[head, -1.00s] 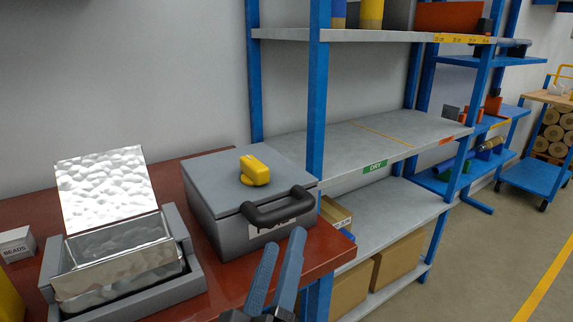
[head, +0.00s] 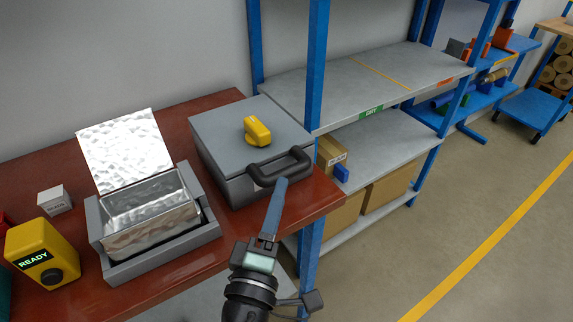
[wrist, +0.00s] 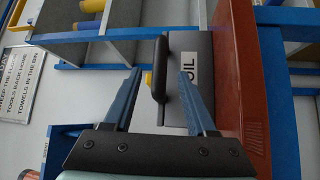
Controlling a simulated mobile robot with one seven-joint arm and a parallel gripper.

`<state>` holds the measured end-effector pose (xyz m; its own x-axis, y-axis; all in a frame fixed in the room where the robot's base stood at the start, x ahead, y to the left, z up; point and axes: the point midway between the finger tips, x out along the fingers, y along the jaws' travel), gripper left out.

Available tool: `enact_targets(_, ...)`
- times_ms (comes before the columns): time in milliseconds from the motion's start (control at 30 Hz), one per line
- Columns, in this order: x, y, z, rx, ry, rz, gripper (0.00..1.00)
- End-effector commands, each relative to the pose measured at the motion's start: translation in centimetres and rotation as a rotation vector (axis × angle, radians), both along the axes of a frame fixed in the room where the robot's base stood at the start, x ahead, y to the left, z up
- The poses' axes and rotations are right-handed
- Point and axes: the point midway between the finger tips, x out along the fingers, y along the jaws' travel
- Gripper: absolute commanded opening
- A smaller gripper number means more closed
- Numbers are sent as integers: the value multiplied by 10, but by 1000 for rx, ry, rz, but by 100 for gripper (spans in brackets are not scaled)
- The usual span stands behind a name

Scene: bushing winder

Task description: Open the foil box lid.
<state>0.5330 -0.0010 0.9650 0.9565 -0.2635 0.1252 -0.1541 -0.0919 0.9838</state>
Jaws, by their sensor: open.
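The foil box (head: 220,140) is a grey box on the red-brown table, and its lid is shut. A black bar handle (head: 280,167) sticks out from the lid's front edge. A yellow knob-like piece (head: 257,130) sits on top of the lid. In the wrist view the box (wrist: 196,55) shows part of a white label (wrist: 190,70) reading "OIL". My gripper (head: 281,183) is open and empty, just in front of the handle. In the wrist view the handle (wrist: 158,70) appears between the two blue fingertips; I cannot tell whether they touch it.
An open grey container (head: 150,262) with a foil-lined inside and raised shiny lid stands left of the box. A yellow "READY" unit (head: 43,255) and a small white box (head: 55,200) are farther left. A blue shelf post (head: 317,70) stands close to the box's right.

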Motion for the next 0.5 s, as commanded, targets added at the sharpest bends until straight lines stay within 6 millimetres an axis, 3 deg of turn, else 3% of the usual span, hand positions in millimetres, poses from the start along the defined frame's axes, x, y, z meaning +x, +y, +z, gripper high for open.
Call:
enact_targets(200,37,-11,8,0,-2,-2,57)
enact_targets(500,58,-17,8,0,0,-1,57)
